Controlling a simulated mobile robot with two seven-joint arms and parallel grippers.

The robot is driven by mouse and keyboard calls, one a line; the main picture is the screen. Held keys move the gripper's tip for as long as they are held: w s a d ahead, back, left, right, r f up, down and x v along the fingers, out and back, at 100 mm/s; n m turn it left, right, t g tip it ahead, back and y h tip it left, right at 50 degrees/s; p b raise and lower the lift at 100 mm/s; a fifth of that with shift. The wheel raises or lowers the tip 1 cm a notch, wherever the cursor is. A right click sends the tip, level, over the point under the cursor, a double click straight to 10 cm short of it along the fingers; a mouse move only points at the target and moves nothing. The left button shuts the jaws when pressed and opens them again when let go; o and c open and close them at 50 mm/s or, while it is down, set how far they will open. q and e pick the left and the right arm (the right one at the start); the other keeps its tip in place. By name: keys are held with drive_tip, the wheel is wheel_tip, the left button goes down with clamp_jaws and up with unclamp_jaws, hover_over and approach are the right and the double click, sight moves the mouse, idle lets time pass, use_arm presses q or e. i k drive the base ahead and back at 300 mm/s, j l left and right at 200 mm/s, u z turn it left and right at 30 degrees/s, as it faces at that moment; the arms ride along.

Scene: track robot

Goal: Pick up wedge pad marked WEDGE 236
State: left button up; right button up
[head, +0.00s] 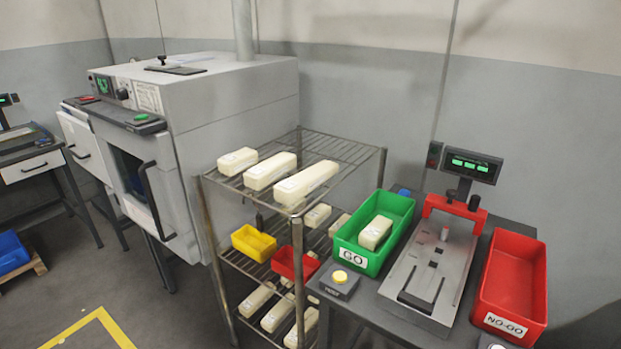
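Several cream wedge pads lie on a wire rack in the head view. On the top shelf are a left pad (238,161), a middle pad (270,171) and a right pad (306,183). More pads lie on the middle shelf (317,215) and the bottom shelf (277,313). Another pad (375,232) lies in the green GO bin. The markings on the pads are too small to read, so I cannot tell which is WEDGE 236. Neither of my grippers is in view.
The wire rack (343,150) stands between a grey oven-like cabinet (225,95) and a bench. The bench carries the green GO bin (346,241), a gauge fixture (432,262) and a red NO-GO bin (512,275). Yellow (254,242) and red (294,264) bins sit on the rack.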

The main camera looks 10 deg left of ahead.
sight(287, 192)
drive_tip(key=i+j, duration=0.15)
drive_tip(key=j, duration=0.25)
drive_tip(key=i+j+z, duration=0.1)
drive_tip(key=j, duration=0.35)
drive_tip(key=i+j, duration=0.15)
drive_tip(key=j, duration=0.25)
drive_tip(key=i+j+z, duration=0.1)
drive_tip(key=j, duration=0.35)
drive_tip(key=i+j+z, duration=0.1)
drive_tip(key=j, duration=0.3)
drive_tip(key=i+j, duration=0.15)
drive_tip(key=j, duration=0.3)
